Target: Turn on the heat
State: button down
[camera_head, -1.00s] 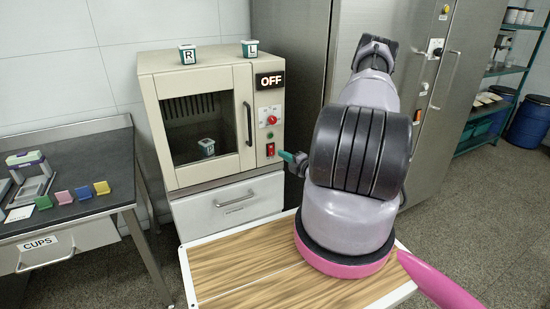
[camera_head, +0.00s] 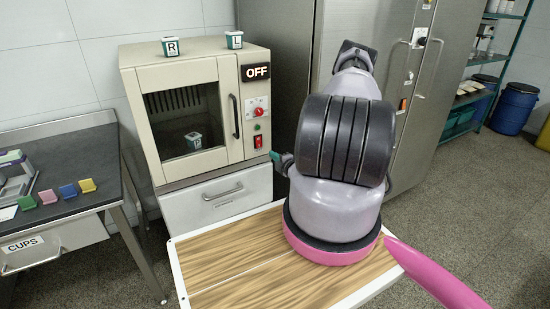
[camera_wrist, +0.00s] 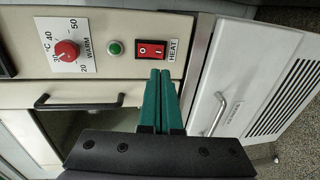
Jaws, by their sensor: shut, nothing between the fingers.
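The heat switch is a red rocker (camera_wrist: 151,50) in a black frame, labelled HEAT, on the beige oven's front panel. It also shows in the head view (camera_head: 258,141). The oven's display (camera_head: 255,72) reads OFF. My gripper (camera_wrist: 160,72) has teal fingers pressed together, with nothing between them. In the wrist view the fingertips lie just below the switch, near the edge of its label. In the head view my gripper (camera_head: 274,156) is just below and to the right of the switch. I cannot tell whether the tips touch the panel.
A red temperature knob (camera_wrist: 66,50) and a green button (camera_wrist: 114,47) sit beside the switch. A steel cabinet (camera_head: 400,120) is at right.

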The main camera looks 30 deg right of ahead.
aim_at(260, 146)
jog(key=w, duration=0.3)
jog(key=w+f, duration=0.1)
jog(key=w, duration=0.5)
jog(key=shift+w+a+f, duration=0.15)
jog(key=shift+w+f, duration=0.1)
jog(key=shift+w, duration=0.1)
jog(key=shift+w+f+t, duration=0.1)
jog(key=shift+w+t, duration=0.15)
jog(key=shift+t, duration=0.05)
jog(key=shift+s, duration=0.2)
jog(key=s+f, duration=0.2)
jog(key=s, duration=1.1)
jog(key=shift+s+d, duration=0.2)
jog(key=shift+s, duration=0.05)
jog(key=shift+f, duration=0.1)
